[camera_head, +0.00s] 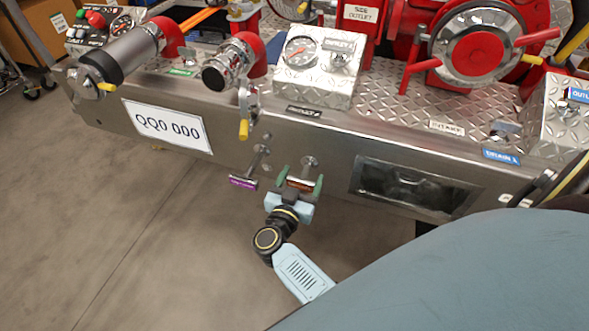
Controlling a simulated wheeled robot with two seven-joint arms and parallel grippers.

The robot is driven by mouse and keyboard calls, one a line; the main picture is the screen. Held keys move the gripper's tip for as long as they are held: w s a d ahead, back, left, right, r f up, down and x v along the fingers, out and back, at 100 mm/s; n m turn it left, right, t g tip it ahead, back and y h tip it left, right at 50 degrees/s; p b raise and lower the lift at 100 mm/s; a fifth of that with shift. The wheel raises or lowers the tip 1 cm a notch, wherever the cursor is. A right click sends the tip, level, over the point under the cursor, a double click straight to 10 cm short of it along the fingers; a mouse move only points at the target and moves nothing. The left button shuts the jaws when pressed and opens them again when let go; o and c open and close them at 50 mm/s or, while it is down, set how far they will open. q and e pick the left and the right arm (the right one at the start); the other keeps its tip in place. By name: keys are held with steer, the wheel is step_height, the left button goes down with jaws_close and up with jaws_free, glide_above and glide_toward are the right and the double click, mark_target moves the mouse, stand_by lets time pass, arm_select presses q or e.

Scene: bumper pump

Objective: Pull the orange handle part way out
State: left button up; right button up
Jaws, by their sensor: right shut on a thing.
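The orange handle (298,184) is a small T-shaped pull at the front face of the metal bumper. It looks dark orange-brown, and its metal stem runs back to a round collar on the bumper. My right gripper (300,186) reaches up from below, with one green finger at each end of the handle. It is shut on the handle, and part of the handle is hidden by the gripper. How far the stem stands out is hard to tell. My left gripper is not in view.
A purple-labelled T-handle (243,182) stands out just left of my right gripper. A rectangular recess (415,187) lies to the right in the bumper (330,135). A yellow-tipped valve lever (244,128) hangs above left. The floor (130,250) in front is clear.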

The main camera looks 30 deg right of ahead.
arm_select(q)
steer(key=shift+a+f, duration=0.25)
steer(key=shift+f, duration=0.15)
arm_select(e)
steer(key=shift+s+a, duration=0.1)
steer(key=shift+a, duration=0.05)
steer(key=o, duration=1.4)
steer(key=shift+s+a, duration=0.1)
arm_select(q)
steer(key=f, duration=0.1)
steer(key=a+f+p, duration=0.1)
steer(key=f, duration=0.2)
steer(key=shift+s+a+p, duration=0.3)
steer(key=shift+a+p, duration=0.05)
arm_select(e)
steer(key=v, duration=0.7)
steer(key=shift+s+a, duration=0.1)
